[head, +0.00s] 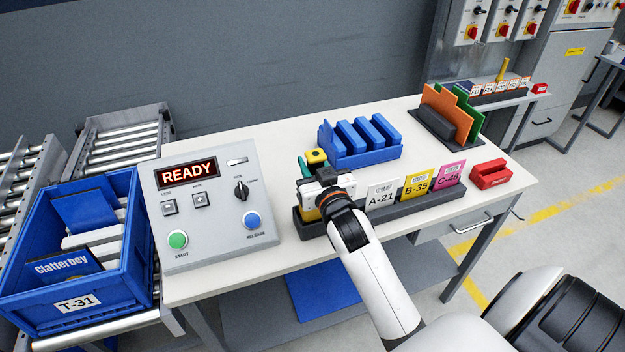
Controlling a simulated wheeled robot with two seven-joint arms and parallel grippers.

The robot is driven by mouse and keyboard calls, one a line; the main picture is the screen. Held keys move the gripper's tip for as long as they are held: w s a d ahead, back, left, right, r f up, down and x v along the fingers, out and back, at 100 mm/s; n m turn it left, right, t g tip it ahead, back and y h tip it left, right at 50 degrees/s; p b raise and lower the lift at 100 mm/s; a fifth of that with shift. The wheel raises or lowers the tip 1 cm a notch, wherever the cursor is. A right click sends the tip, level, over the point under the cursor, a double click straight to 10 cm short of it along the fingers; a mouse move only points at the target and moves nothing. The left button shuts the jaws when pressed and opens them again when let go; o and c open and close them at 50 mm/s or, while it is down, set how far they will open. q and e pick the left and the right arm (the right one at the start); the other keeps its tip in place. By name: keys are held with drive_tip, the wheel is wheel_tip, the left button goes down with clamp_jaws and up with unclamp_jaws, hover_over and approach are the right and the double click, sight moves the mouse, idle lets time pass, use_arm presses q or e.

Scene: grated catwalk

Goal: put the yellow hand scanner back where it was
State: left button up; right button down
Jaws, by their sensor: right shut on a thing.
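The yellow hand scanner (316,156) shows as a small yellow and dark head just beyond my right gripper (313,178). The gripper hides most of the rest of it. My right gripper is shut on the scanner, above the worktable (290,272) and over the left end of the dark card rack (397,207). A bit of teal shows beside its fingers. I cannot tell whether the scanner touches anything beneath. My left gripper is not in view.
A control box (207,235) reading READY stands left of the gripper. A blue holder (362,155) is close behind. White A-21, yellow B-35 and pink C-46 cards stand in the rack. A red block (490,174) lies right. A blue crate (75,275) sits on rollers at left.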

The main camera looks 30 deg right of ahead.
wheel_tip(320, 180, down, 3)
drive_tip(key=shift+r, duration=0.1)
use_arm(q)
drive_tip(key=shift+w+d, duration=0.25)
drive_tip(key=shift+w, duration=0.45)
use_arm(e)
drive_tip(key=shift+f, duration=0.45)
drive_tip(key=c, duration=1.1)
unclamp_jaws()
drive_tip(key=shift+f, duration=0.1)
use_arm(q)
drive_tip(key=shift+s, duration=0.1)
use_arm(e)
drive_tip(key=shift+o, duration=0.2)
